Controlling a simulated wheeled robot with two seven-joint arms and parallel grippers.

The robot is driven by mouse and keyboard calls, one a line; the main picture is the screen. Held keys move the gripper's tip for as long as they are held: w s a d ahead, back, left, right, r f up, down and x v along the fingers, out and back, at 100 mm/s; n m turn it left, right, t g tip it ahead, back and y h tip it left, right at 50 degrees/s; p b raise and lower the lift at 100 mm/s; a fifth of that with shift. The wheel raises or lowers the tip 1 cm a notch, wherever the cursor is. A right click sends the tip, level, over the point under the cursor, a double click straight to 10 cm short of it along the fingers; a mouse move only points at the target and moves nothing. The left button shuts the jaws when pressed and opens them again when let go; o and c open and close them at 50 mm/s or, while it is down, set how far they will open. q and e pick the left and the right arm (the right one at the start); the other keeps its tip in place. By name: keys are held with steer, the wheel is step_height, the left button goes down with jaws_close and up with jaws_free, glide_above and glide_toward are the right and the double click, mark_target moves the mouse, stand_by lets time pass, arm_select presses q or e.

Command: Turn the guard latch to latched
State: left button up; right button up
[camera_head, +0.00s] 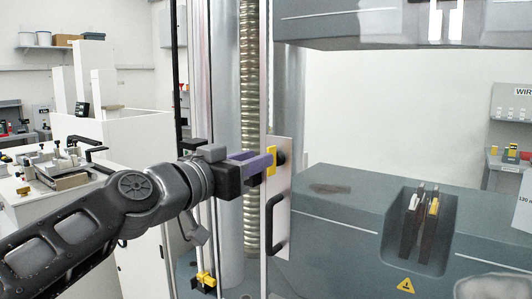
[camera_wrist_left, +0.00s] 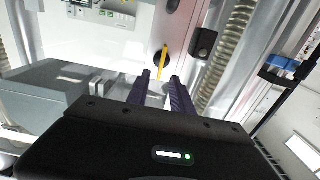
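The guard latch is a yellow bar (camera_head: 271,160) on a dark round knob, mounted on a pale plate at the edge of the clear guard door. In the left wrist view the yellow bar (camera_wrist_left: 163,64) stands nearly upright in the picture, its lower end between my fingertips. My left gripper (camera_head: 265,162) has purple fingers and is right at the latch in the head view. In the left wrist view its fingers (camera_wrist_left: 160,77) are apart, with a gap visible on both sides of the bar. I cannot tell whether they touch it. My right gripper is not in view.
A black door handle (camera_head: 278,225) is on the plate below the latch. A ribbed column (camera_head: 249,80) stands behind my gripper. The grey machine base (camera_head: 335,190) with dark lower grips (camera_head: 418,222) is at right. A white bench with a fixture (camera_head: 65,175) is at left.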

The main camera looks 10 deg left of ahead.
arm_select(q)
steer(key=x, duration=0.4)
steer(key=shift+w+p, duration=0.1)
steer(key=shift+p, duration=0.2)
steer(key=shift+c, duration=0.6)
jaws_close()
